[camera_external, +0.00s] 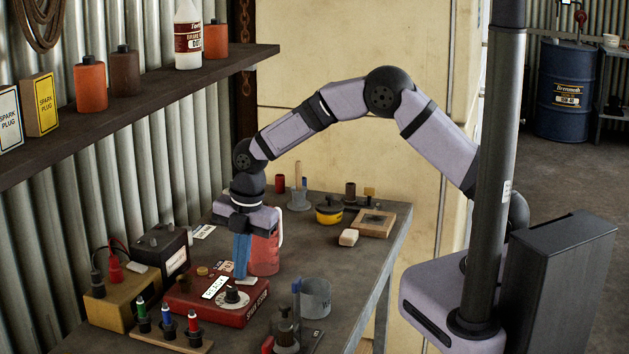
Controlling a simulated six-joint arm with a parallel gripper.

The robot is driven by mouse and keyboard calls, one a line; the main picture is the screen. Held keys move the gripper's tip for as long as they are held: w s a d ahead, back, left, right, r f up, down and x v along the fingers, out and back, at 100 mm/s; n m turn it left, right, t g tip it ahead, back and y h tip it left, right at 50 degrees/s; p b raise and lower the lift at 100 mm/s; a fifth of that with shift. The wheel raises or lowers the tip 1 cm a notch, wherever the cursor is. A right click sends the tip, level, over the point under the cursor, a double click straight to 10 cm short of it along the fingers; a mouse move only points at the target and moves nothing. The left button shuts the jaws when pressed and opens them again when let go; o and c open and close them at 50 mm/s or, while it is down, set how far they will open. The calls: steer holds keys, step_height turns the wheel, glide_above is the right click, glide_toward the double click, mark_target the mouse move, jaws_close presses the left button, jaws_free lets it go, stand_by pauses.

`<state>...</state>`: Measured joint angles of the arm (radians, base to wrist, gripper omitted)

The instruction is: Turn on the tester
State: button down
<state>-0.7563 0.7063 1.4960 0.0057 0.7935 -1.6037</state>
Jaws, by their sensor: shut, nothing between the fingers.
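The tester looks to be the red box (208,312) on the bench, with a white scale panel (215,288) and a black knob (232,294) on a pale round dial. Which way the knob points is too small to tell. My gripper (241,278) points down with its blue fingers shut and empty. The fingertips are at the back right of the red box, just behind the knob in the picture. I cannot tell whether they touch the box.
A red jug (265,255) stands right beside the fingers. A tan box with clips (109,302), a black battery (157,246), a rack of coloured probes (168,328) and a grey mug (315,297) surround the tester.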

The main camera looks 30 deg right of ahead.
mark_target(255, 280)
steer(key=shift+s+d+f, duration=0.15)
steer(key=shift+s+d, duration=0.5)
steer(key=shift+w+a, duration=0.1)
steer(key=shift+r, duration=0.25)
steer(key=shift+r+p, duration=0.4)
step_height(255, 280, up, 13)
steer(key=s+d+b, duration=0.1)
steer(key=shift+s+d, duration=0.2)
steer(key=shift+w+a+f+b, duration=0.1)
steer(key=shift+f+b, duration=0.05)
steer(key=shift+b, duration=0.3)
